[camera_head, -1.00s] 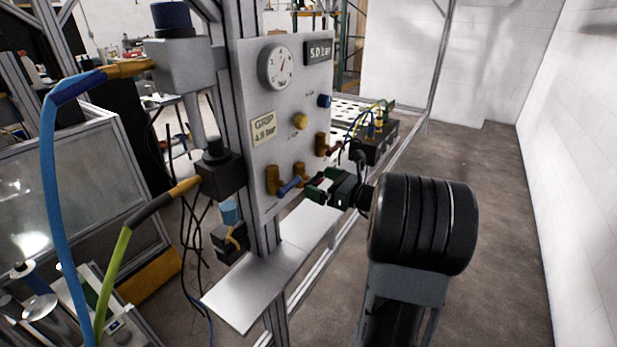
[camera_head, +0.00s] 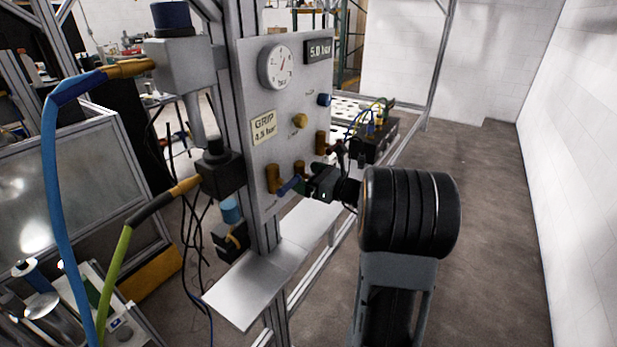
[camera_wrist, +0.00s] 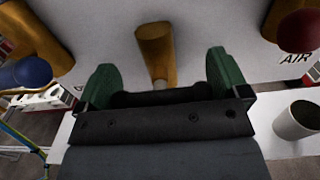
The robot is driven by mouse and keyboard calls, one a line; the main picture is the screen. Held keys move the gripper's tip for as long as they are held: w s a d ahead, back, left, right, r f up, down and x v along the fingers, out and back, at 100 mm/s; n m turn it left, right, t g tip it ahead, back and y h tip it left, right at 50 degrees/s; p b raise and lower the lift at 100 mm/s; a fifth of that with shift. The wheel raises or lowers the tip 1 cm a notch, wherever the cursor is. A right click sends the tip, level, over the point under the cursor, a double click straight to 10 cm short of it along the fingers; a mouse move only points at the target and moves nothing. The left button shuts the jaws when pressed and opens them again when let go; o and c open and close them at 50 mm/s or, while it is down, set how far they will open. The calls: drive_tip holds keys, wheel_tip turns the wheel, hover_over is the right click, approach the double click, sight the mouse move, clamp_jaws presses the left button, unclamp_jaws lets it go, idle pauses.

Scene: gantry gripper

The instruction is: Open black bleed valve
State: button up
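The middle brass valve (camera_head: 299,167) on the grey panel is partly covered by my gripper (camera_head: 312,183) in the head view. In the wrist view this brass valve body (camera_wrist: 155,48) stands between the green fingertips of my gripper (camera_wrist: 162,75). The fingers are spread wide, one on each side of it. A dark rounded bar (camera_wrist: 160,97) lies crosswise at the valve's near end, between the fingers. It may be the black handle, partly hidden behind the gripper body. I cannot tell whether a finger touches it.
A blue-handled valve (camera_wrist: 32,70) is close on the left, and a red handle (camera_wrist: 300,30) close on the right. The panel (camera_head: 285,110) carries a gauge (camera_head: 276,66) and knobs. A metal shelf (camera_head: 245,292) runs below. Open floor lies to the right.

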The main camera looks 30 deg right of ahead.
drive_tip(key=shift+c, duration=0.5)
drive_tip(key=n+b, duration=0.1)
drive_tip(key=b, duration=0.2)
drive_tip(key=n+b, duration=0.2)
drive_tip(key=shift+f+n+b, duration=0.3)
drive_tip(key=shift+b, duration=0.1)
drive_tip(key=shift+r+n+b, duration=0.2)
drive_tip(key=shift+n+b, duration=0.2)
drive_tip(key=shift+n, duration=0.1)
drive_tip(key=shift+r, duration=0.15)
drive_tip(key=o, duration=0.6)
drive_tip(key=shift+c, duration=0.2)
drive_tip(key=shift+s, duration=0.1)
